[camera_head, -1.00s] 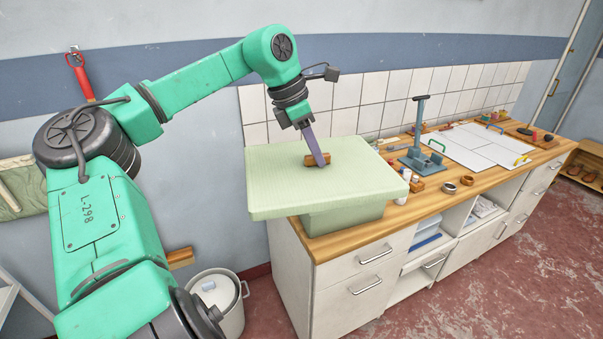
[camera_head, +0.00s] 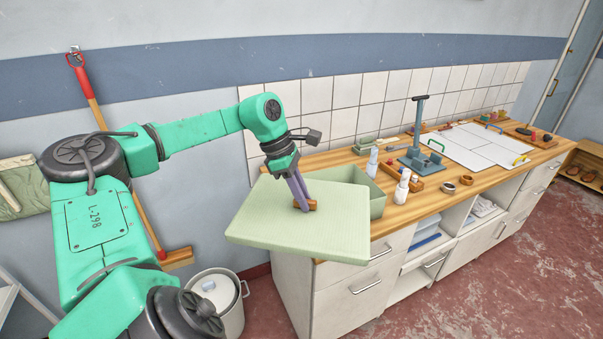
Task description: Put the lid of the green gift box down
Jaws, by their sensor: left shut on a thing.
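The pale green lid (camera_head: 327,228) of the gift box hangs tilted in front of the counter, its near edge past the counter front. My left gripper (camera_head: 303,206) is shut on the lid's brown wooden knob (camera_head: 312,205). The green gift box (camera_head: 377,197) stands open on the counter's left end, behind the lid. The lid hides its front and most of its left side. My right gripper is not in view.
On the wooden counter (camera_head: 412,206), small bottles (camera_head: 402,188), a grey press stand (camera_head: 418,155) and white boards (camera_head: 472,147) stand to the right of the box. A lidded bin (camera_head: 230,305) is on the floor below left. A broom leans on the wall.

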